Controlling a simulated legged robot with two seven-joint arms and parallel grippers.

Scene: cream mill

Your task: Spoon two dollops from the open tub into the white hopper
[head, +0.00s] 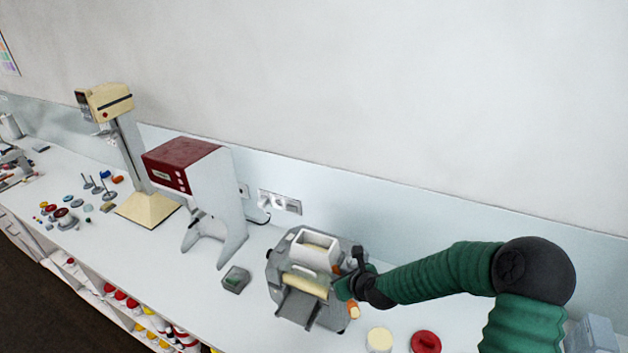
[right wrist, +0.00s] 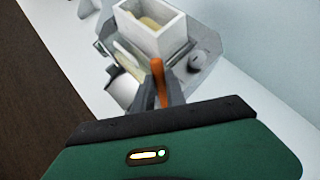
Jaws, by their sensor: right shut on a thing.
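The white hopper (head: 304,256) is a rectangular box on top of the grey mill (head: 274,268); cream-coloured material shows inside. In the right wrist view the hopper (right wrist: 152,42) is just beyond my fingers. My right gripper (head: 348,286) is at the mill's right side, close to the hopper. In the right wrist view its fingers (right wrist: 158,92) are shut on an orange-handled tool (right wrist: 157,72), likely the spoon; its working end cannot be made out. A tub with cream content (head: 380,340) stands on the bench to the right of the mill. My left gripper is not in view.
A red round lid or tub (head: 425,342) is right of the cream tub. A small grey device (head: 236,279) lies left of the mill. A red-topped machine (head: 185,160) and a cream stand mixer (head: 104,102) are further left. The wall runs close behind.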

